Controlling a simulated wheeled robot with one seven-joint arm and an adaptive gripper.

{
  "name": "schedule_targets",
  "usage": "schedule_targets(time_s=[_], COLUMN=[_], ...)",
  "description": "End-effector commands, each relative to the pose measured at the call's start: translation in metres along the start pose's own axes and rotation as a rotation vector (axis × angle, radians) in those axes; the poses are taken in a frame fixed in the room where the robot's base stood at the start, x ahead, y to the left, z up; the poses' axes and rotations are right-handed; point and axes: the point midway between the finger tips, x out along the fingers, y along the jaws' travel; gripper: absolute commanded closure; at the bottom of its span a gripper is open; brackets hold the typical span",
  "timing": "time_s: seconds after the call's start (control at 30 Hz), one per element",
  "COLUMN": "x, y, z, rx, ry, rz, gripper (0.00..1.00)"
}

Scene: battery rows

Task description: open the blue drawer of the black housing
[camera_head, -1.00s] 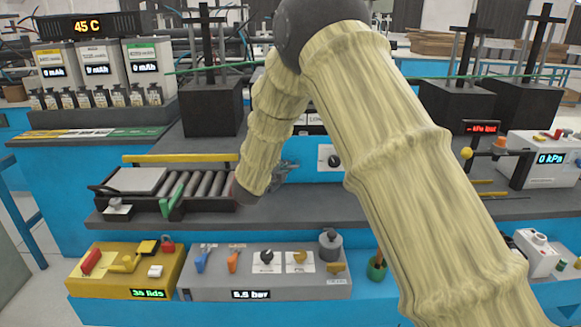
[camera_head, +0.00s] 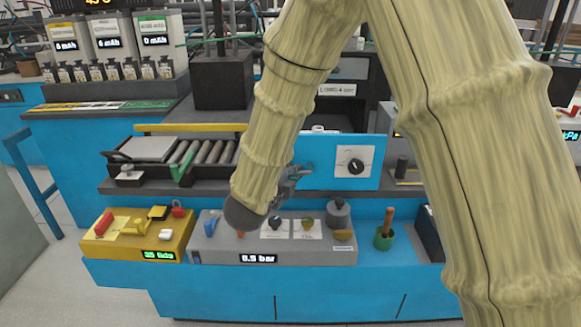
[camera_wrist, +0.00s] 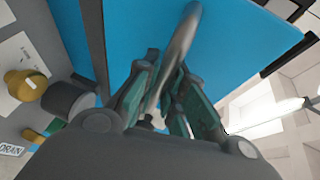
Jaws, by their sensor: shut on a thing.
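The black housing (camera_head: 345,106) stands in the middle of the bench, with a pale label on its upper front. Its blue drawer front (camera_head: 325,178) stands out ahead of the housing, with a dark gap behind its top edge. A white plate with a black knob (camera_head: 355,161) is on the front. My gripper (camera_head: 292,176) is at the left part of the front, partly hidden by my forearm. In the wrist view its fingers (camera_wrist: 168,98) are shut around a curved silver handle (camera_wrist: 184,45) on the blue front (camera_wrist: 235,30).
A roller conveyor (camera_head: 190,153) lies to the left. A grey control box (camera_head: 215,250) with switches and a yellow box (camera_head: 105,245) stand below, nearer me. A green cup (camera_head: 383,238) is right of the grey box. Little of the drawer's inside shows.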

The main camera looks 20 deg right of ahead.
Motion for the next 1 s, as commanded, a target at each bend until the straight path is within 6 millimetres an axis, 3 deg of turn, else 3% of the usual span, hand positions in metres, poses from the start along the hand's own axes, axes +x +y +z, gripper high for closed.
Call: schedule_targets(time_s=[0.5,0.53,0.57,1.0], x=[-0.007,-0.007,-0.007,-0.013], y=[0.002,0.002,0.002,0.001], z=[-0.002,-0.001,-0.001,-0.001], rx=[0.000,0.000,0.000,-0.001], ry=[-0.001,-0.001,-0.001,-0.002], rz=[0.000,0.000,0.000,-0.001], gripper=[1.00,0.85,0.80,0.79])
